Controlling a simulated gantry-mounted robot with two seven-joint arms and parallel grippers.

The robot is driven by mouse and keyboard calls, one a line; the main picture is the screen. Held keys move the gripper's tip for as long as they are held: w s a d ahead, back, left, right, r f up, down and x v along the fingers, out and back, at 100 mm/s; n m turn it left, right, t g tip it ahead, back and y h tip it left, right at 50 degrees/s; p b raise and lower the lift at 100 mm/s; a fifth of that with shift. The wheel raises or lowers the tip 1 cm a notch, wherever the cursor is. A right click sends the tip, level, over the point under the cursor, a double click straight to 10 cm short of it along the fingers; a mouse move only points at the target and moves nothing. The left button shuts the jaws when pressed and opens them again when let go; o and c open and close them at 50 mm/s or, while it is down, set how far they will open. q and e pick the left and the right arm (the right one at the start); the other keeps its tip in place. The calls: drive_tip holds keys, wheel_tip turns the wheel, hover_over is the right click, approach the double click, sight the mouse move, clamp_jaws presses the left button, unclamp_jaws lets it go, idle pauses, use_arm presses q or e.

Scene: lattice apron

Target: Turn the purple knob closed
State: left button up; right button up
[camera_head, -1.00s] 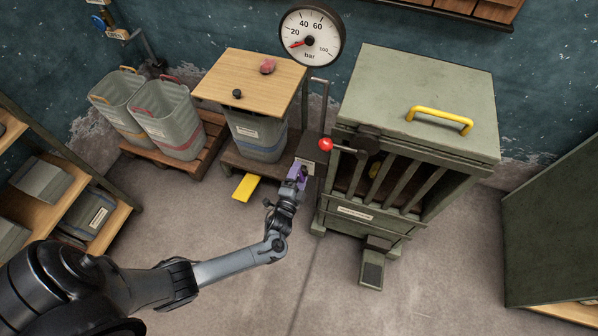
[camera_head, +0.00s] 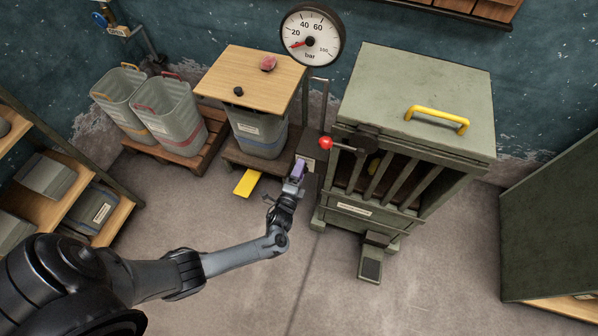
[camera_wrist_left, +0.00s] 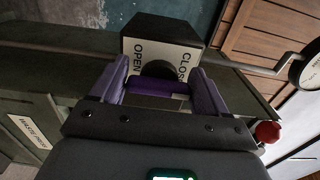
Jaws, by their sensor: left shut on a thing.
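The purple knob (camera_wrist_left: 163,86) sits in front of a dark box with a white label plate (camera_wrist_left: 184,58) reading OPEN on the left and CLOSE, partly cut off, on the right. My left gripper (camera_wrist_left: 160,84) has a finger on each side of the knob and is shut on it. In the head view my left gripper (camera_head: 297,172) reaches up to the box beside the green cabinet, and the knob there is hard to tell from the fingers. My right gripper is not in view.
The green barred cabinet (camera_head: 418,88) with a red-balled lever (camera_head: 326,143) stands just right of the gripper. A yellow pedal (camera_head: 247,183) is to its left. A pressure gauge (camera_head: 310,36) with a red needle hangs above.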

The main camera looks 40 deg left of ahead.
use_arm(q)
drive_tip(key=o, duration=1)
drive_tip(key=shift+c, duration=0.2)
drive_tip(key=p+v, duration=0.2)
drive_tip(key=v, duration=0.8)
drive_tip(key=shift+s+d+p, duration=0.15)
drive_tip(key=shift+s+p, duration=0.15)
drive_tip(key=shift+s, duration=0.1)
drive_tip(key=shift+s, duration=0.1)
